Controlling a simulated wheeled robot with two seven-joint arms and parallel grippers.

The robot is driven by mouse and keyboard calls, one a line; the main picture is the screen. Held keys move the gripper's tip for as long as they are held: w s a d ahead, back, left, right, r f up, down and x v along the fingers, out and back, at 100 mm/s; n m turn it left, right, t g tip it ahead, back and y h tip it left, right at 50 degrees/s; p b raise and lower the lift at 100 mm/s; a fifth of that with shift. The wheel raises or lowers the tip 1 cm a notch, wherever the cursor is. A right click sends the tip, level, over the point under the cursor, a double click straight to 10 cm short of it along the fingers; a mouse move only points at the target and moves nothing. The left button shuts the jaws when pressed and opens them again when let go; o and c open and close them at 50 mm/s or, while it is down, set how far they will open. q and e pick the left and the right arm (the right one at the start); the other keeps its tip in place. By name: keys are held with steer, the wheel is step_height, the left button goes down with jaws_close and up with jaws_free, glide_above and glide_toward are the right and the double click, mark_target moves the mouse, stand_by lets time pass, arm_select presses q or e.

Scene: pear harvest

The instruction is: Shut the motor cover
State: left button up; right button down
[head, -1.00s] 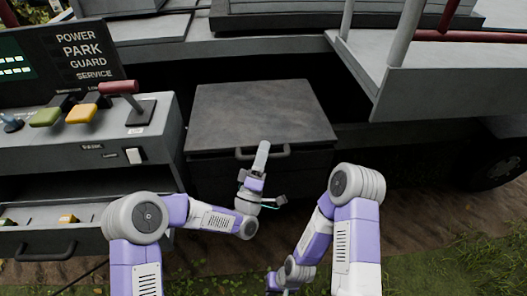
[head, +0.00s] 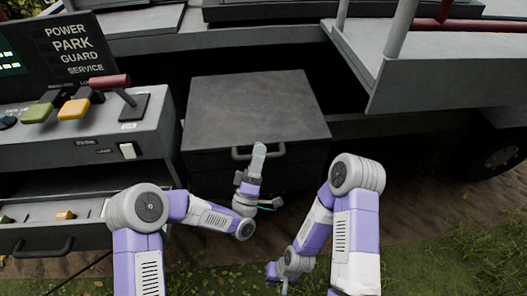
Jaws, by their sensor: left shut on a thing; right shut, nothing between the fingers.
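The motor cover (head: 255,105) is a dark grey, flat-topped panel in the middle of the head view, with a bar handle (head: 240,153) on its front edge. It lies over a dark box; any gap under its front edge cannot be made out. My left gripper (head: 258,154) is at the middle of the handle, shut on it, and its fingers hide part of the bar. My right gripper (head: 282,281) is low at the bottom of the view, shut and empty, apart from the cover; its tips are hard to make out.
A control panel (head: 75,125) with levers and a white switch stands at the left, above an open drawer (head: 40,245). A grey platform (head: 420,75) overhangs at the upper right, with a wheel (head: 497,155) beneath it. Soil and grass lie below.

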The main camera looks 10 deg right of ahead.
arm_select(q)
steer(key=shift+y, duration=0.4)
steer(key=f, duration=0.1)
steer(key=a+f, duration=0.2)
steer(key=f, duration=0.1)
steer(key=shift+s, duration=0.15)
steer(key=shift+s+a+f+n+t, duration=0.15)
steer(key=shift+s+a+n, duration=0.1)
steer(key=shift+a, duration=0.35)
steer(key=shift+s+a+n+t, duration=0.15)
steer(key=shift+s+a, duration=0.1)
steer(key=shift+a, duration=0.3)
steer(key=c, duration=0.8)
steer(key=shift+s+a+f+h, duration=0.15)
steer(key=shift+f, duration=0.6)
steer(key=shift+s+a+f+h, duration=0.15)
steer(key=shift+f, duration=0.6)
steer(key=shift+c, duration=0.2)
arm_select(e)
steer(key=shift+s+a, duration=0.2)
steer(key=shift+a, duration=0.15)
